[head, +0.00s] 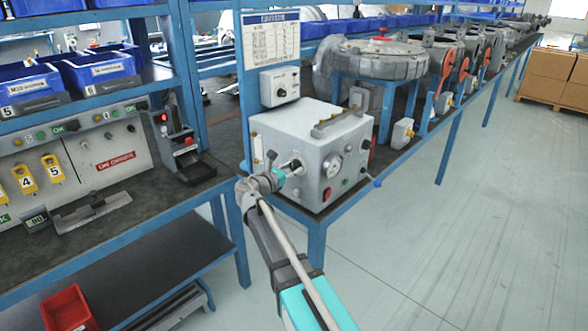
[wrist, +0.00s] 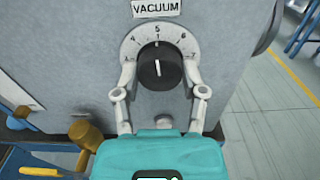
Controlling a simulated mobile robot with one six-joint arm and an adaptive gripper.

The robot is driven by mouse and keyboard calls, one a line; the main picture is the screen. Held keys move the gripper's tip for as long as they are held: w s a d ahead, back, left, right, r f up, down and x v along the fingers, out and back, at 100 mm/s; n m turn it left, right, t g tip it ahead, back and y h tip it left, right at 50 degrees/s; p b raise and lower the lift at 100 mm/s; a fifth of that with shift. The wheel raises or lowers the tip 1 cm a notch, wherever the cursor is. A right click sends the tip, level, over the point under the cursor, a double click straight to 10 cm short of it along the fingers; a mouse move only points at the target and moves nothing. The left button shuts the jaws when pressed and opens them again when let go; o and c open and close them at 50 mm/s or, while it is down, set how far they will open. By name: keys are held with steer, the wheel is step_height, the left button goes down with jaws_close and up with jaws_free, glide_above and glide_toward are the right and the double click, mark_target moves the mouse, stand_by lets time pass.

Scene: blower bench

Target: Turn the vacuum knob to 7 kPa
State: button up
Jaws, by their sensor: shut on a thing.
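The vacuum knob (wrist: 161,72) is a round black knob on a white dial plate (wrist: 126,50) below a "VACUUM" label (wrist: 157,7). The dial carries printed numbers, with 5 at the top and 6 to the upper right. A white mark at the knob's top edge points about at 5. My gripper (wrist: 160,62) is shut on the knob, one finger on its left and one on its right. In the head view my gripper (head: 288,170) reaches the front of the grey test box (head: 262,128), where it largely hides the knob.
A brass-coloured part (wrist: 86,133) sits at lower left in the wrist view. A small control box (head: 280,86) hangs above.

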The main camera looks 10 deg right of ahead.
steer(key=shift+a+m, duration=0.15)
steer(key=shift+m, duration=0.55)
stand_by(0.5)
steer(key=m, duration=0.2)
steer(key=shift+m, duration=0.3)
steer(key=m, duration=0.8)
steer(key=shift+w, duration=0.1)
steer(key=shift+a+m, duration=0.1)
steer(key=shift+m, duration=1.8)
steer(key=o, duration=0.9)
steer(key=shift+o, duration=1.3)
